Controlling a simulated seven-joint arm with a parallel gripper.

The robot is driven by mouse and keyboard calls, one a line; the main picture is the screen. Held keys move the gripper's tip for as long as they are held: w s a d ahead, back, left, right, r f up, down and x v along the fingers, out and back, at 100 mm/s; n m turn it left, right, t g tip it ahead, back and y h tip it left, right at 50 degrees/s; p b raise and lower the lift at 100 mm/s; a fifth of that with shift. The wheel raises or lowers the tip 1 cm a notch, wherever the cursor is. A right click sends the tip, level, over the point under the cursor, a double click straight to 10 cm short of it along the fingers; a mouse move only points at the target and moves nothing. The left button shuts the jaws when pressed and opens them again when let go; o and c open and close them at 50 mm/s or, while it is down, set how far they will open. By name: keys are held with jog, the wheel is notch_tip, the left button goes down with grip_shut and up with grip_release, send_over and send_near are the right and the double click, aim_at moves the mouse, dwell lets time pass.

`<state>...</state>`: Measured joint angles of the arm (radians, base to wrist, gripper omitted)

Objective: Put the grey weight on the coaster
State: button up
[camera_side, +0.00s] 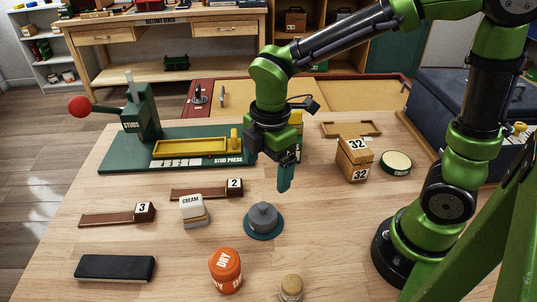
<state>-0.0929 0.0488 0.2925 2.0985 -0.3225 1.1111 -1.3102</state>
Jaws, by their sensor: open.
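The grey weight (264,216), a squat piece with a small knob on top, stands upright on a flat blue round coaster (264,236) at the front middle of the table. The coaster's rim shows around it. My gripper (286,180) is open and empty, pointing down above and behind the weight, a little to its right. It is apart from the weight.
Near the weight are a cream block (193,210), an orange jar (226,270) and a small corked jar (291,287). The green stud press (145,120) stands behind left. Blocks marked 32 (354,160) and a round tin (396,163) are at right.

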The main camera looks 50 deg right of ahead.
jog(key=s+d+r+m+t+y, duration=0.1)
jog(key=s+d+r+m+t, duration=0.2)
jog(key=m, duration=0.7)
jog(key=s+d+r+m+t, duration=0.3)
jog(key=d+r+m, duration=0.2)
jog(key=m, duration=0.5)
jog(key=shift+s+d+r+t+y, duration=0.3)
jog(key=shift+s+d+r+y, duration=0.1)
jog(key=shift+r, duration=0.4)
